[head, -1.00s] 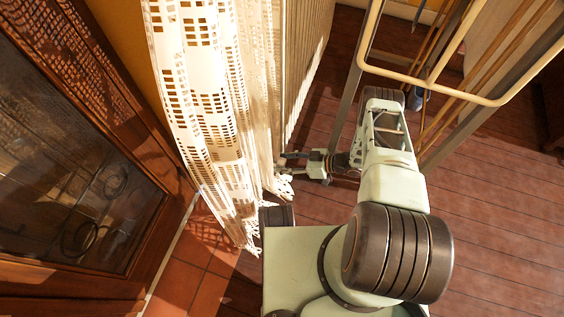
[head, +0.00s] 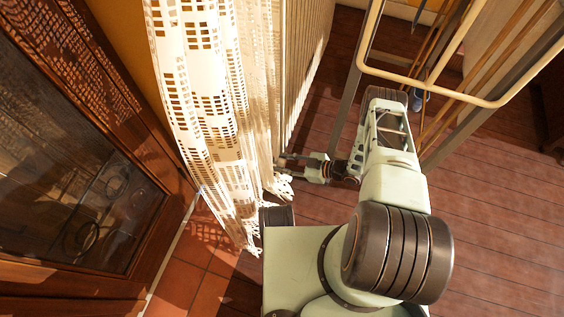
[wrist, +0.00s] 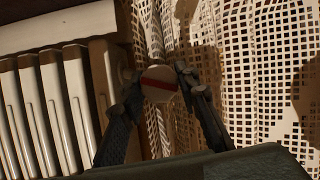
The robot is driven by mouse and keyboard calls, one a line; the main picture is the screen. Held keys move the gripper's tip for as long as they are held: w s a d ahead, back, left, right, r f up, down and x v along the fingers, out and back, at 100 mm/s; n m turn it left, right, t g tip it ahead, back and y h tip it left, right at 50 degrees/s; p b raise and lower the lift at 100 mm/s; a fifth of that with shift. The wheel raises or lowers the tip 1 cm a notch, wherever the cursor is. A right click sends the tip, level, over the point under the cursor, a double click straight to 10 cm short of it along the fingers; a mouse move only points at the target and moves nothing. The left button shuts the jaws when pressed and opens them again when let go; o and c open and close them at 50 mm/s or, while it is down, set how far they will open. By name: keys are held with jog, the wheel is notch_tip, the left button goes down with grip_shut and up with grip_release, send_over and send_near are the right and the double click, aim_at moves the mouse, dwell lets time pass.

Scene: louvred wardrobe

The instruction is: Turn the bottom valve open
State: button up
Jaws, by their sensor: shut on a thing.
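The bottom valve (wrist: 159,77) is a round whitish knob with a red stripe across its face, beside the radiator in the wrist view. My gripper (wrist: 160,90) is shut on the valve, with one dark finger on each side of it. The stripe lies nearly level, slightly tilted. In the head view my gripper (head: 284,163) reaches left to the lower edge of the lace curtain.
The white ribbed radiator (wrist: 45,105) stands left of the valve in the wrist view. The lace curtain (head: 205,90) hangs close beside my gripper. A cream tubular rail (head: 425,85) stands at the upper right. Wooden floor (head: 490,225) is open at the right.

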jog(key=shift+n+t+h, duration=0.3)
jog(key=shift+n+t, duration=0.6)
jog(key=shift+n, duration=0.4)
jog(key=o, duration=1.2)
jog(key=shift+c, duration=0.2)
jog(key=v, duration=0.7)
jog(key=shift+s+d, duration=0.2)
jog(key=shift+s, duration=0.05)
